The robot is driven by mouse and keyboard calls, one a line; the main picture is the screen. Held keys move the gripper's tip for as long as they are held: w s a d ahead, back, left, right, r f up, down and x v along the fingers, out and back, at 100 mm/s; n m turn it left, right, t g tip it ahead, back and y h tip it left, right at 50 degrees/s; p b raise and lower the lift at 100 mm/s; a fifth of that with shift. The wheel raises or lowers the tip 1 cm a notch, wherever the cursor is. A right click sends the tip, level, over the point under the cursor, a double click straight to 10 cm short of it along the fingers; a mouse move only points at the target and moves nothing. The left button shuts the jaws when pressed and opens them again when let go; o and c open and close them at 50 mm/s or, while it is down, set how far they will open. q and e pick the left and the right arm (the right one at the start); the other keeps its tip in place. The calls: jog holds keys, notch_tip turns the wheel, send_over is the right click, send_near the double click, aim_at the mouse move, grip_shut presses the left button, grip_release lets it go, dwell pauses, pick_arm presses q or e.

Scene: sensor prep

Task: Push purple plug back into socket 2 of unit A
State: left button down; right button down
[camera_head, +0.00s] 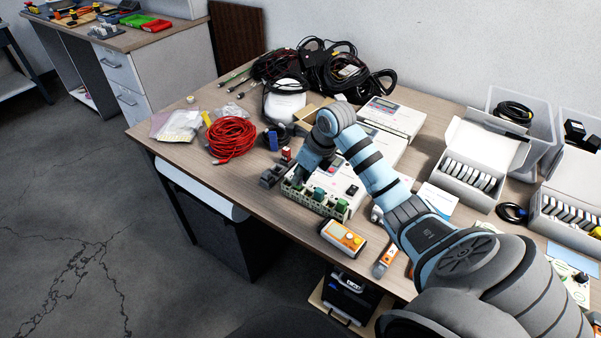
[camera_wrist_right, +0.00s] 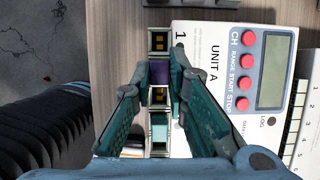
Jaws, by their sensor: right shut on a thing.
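Unit A (camera_wrist_right: 215,75) is a white box with red buttons and a grey display, and a column of sockets along its left edge in the right wrist view. Its white body (camera_head: 345,184) is partly hidden by my arm in the head view. The purple plug (camera_wrist_right: 158,73) sits at the second position, just below the socket marked 1 (camera_wrist_right: 158,41). My right gripper (camera_wrist_right: 159,80) is shut on the plug, one finger on each side; it also shows in the head view (camera_head: 299,180). How deep the plug sits cannot be told. My left gripper is not in view.
An orange handheld meter (camera_head: 343,238) lies in front of the unit near the table's front edge. A red cable coil (camera_head: 232,139) and black cables (camera_head: 330,66) lie behind and left. An open white box (camera_head: 474,172) stands at the right. The table's left front corner is clear.

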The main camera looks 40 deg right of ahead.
jog(key=shift+f+b, duration=0.35)
jog(key=shift+f, duration=0.45)
dwell(1.8)
jog(key=c, duration=1.5)
grip_release()
jog(key=shift+o, duration=0.8)
notch_tip(320, 180, up, 7)
jog(key=p, duration=0.6)
jog(key=shift+r, duration=0.1)
